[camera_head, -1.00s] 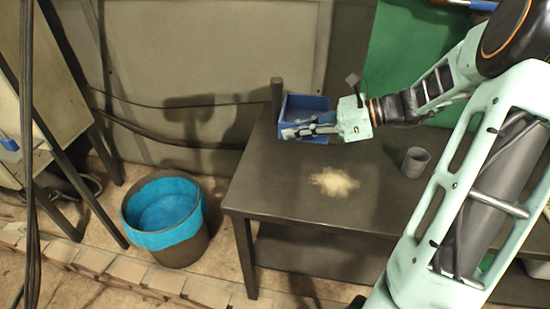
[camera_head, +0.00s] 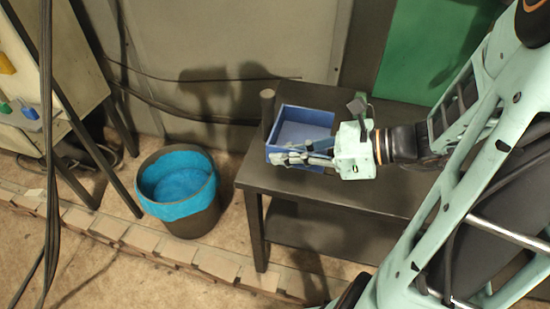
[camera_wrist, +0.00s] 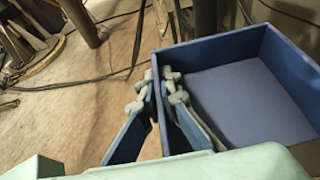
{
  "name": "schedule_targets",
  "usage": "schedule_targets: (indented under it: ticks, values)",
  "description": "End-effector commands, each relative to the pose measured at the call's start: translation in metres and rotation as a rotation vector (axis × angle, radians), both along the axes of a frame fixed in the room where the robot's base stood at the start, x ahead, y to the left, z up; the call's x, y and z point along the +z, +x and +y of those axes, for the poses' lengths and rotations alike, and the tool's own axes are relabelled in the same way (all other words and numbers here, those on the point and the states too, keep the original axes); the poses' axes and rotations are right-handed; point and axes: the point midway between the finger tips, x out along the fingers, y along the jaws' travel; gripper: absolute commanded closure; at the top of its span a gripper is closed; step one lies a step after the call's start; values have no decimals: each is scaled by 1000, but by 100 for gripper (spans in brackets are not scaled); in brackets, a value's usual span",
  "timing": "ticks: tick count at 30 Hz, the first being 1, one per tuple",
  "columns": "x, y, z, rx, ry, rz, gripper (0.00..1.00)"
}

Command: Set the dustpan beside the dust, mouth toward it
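The blue dustpan (camera_head: 305,131) is a shallow box at the table's left end, with an upright dark handle (camera_head: 267,112) at its left. Its mouth appears to face right in the head view, partly hidden by my gripper. My gripper (camera_head: 290,155) is shut on the dustpan's near side wall. The wrist view shows that wall between the two fingers (camera_wrist: 158,92) and the dustpan floor (camera_wrist: 245,105) to their right. The dust cannot be seen now; my gripper and arm cover the table area around where it lay.
The dark table (camera_head: 300,188) has a bare strip along its front left. A bin with a blue liner (camera_head: 180,186) stands on the floor to its left.

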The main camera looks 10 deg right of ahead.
Motion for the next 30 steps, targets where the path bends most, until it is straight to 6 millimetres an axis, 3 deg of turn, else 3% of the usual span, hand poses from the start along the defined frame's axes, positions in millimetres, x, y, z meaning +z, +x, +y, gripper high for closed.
schedule_targets:
  ticks: [1, 6, 12, 18, 26, 30]
  values:
    - [-14, 11, 3, 4, 0, -3, 100]
    - [-30, 48, 8, 4, 2, -1, 100]
    - [-55, 68, 11, 1, 2, -1, 100]
    - [-71, 84, 14, 0, 1, -1, 100]
    - [-77, 91, 15, 1, 1, 0, 100]
    - [-90, 97, 16, 1, 1, 0, 100]
